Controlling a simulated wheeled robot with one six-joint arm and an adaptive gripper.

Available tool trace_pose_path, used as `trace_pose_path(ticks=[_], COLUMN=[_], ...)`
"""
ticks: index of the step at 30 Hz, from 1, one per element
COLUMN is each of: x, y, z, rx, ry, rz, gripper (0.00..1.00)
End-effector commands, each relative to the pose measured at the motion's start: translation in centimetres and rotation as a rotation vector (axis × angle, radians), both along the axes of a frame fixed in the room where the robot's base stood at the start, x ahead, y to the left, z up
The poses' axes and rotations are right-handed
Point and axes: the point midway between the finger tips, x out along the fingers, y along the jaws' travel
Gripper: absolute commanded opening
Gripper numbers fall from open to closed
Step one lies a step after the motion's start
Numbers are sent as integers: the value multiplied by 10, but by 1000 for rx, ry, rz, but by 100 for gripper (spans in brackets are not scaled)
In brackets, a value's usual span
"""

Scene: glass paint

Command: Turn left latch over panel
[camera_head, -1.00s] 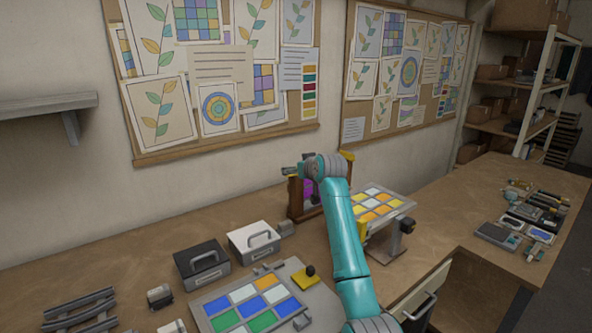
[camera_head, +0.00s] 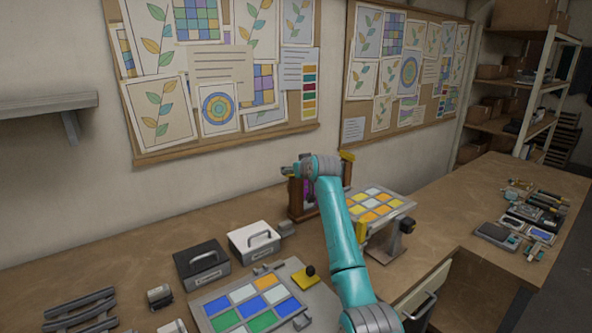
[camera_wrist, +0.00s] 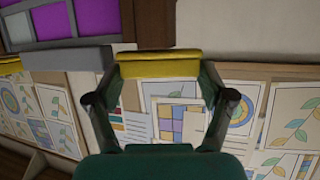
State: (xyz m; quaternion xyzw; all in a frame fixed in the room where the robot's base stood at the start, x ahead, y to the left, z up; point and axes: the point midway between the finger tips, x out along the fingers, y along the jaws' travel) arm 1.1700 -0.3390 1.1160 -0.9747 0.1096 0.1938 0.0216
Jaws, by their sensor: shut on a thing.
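My gripper (camera_wrist: 160,72) is shut on a yellow latch handle (camera_wrist: 160,56), which spans between its two fingertips in the wrist view. A grey latch bar (camera_wrist: 70,60) lies beside the handle, along the edge of a brown wooden frame (camera_wrist: 150,20). A purple panel (camera_wrist: 80,20) sits in the frame. In the head view the wooden frame (camera_head: 296,200) stands upright on the bench, and my gripper (camera_head: 287,171) is at its top left. My wrist hides much of the panel and the held latch there. Another yellow piece (camera_head: 346,155) shows at the frame's top right.
A tilted stand with yellow and white glass (camera_head: 375,206) is close to the right of my arm. A black case (camera_head: 202,262), a white case (camera_head: 253,241) and a coloured glass panel (camera_head: 248,305) lie in front. The wall with pinned boards is close behind.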

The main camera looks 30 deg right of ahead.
Motion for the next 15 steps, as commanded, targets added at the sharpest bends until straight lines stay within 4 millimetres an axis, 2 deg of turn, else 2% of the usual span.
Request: trace_pose_path(ticks=[5, 15], x=[0, 0], y=[-2, -4], z=[-1, -1], rx=[1, 3], ry=[3, 5], rz=[35, 227], gripper=[46, 46])
